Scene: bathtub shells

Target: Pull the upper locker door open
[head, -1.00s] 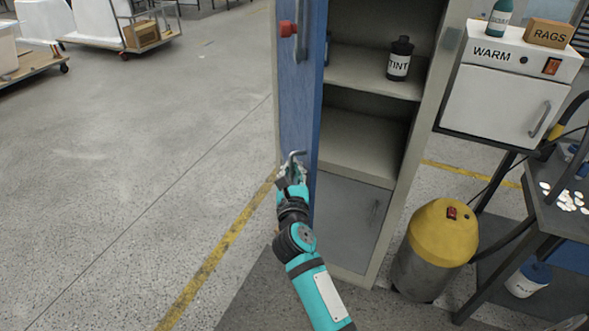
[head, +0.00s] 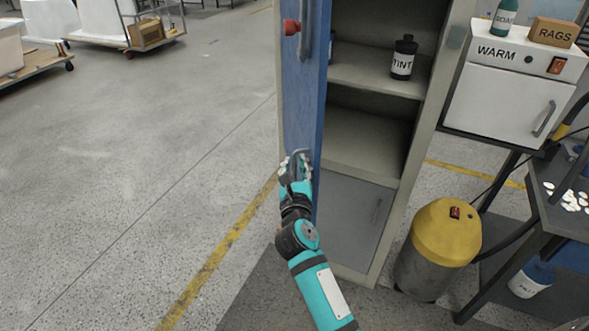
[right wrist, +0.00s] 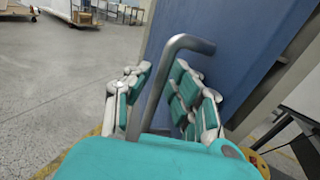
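The upper locker door (head: 303,110) is blue and stands swung out from the grey locker, so the shelves behind it show. Near its lower end a bent grey metal handle (right wrist: 162,80) sticks out in the right wrist view. My right gripper (head: 297,165) is at this handle, on the left side of the door. In the right wrist view its fingers (right wrist: 160,95) stand apart on both sides of the bar, with small gaps seen beside it. Whether any pad touches the bar is hard to tell. My left gripper is out of view.
A red knob (head: 291,27) and a long grey bar (head: 306,35) are higher on the door. A grey lower door (head: 353,225) is shut. A yellow-topped canister (head: 445,230) and a white warmer (head: 505,105) stand right. The floor (head: 130,170) left is clear.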

